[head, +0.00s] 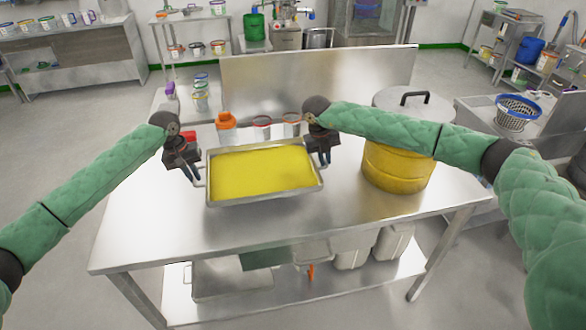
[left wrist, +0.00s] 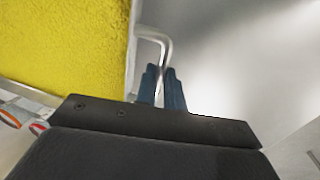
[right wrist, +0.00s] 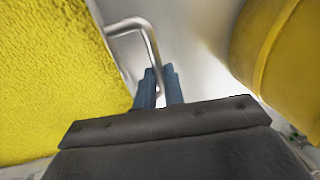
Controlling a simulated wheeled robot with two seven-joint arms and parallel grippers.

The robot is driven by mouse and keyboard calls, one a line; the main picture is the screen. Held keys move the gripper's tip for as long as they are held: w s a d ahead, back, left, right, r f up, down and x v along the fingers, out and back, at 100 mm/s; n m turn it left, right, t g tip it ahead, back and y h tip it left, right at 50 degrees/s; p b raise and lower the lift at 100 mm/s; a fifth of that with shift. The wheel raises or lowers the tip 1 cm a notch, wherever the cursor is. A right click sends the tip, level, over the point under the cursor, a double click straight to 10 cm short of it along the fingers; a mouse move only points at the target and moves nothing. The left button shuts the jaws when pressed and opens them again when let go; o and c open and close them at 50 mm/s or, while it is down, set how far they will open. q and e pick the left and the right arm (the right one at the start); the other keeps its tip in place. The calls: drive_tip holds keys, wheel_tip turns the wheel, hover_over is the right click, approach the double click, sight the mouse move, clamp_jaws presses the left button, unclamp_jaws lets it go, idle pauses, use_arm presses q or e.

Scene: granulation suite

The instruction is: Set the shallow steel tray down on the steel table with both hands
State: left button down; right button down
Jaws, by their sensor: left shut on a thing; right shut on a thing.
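The shallow steel tray (head: 265,201) is full of yellow granular material and is over the middle of the steel table (head: 150,235). My left gripper (head: 197,180) is shut on the tray's left handle, which shows as a bent bar in the left wrist view (left wrist: 160,42). My right gripper (head: 323,162) is shut on the right handle, seen in the right wrist view (right wrist: 140,25). The tray looks nearly level. I cannot tell whether its underside touches the table.
A yellow drum (head: 395,168) with a steel lid stands right of the tray. An upright steel panel (head: 315,80) rises at the back. The table's front and left front are clear.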

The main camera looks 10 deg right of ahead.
sight(200, 192)
use_arm(q)
drive_tip(key=shift+a+f, duration=0.15)
use_arm(e)
drive_tip(key=shift+d+f, duration=0.15)
drive_tip(key=shift+f, duration=0.05)
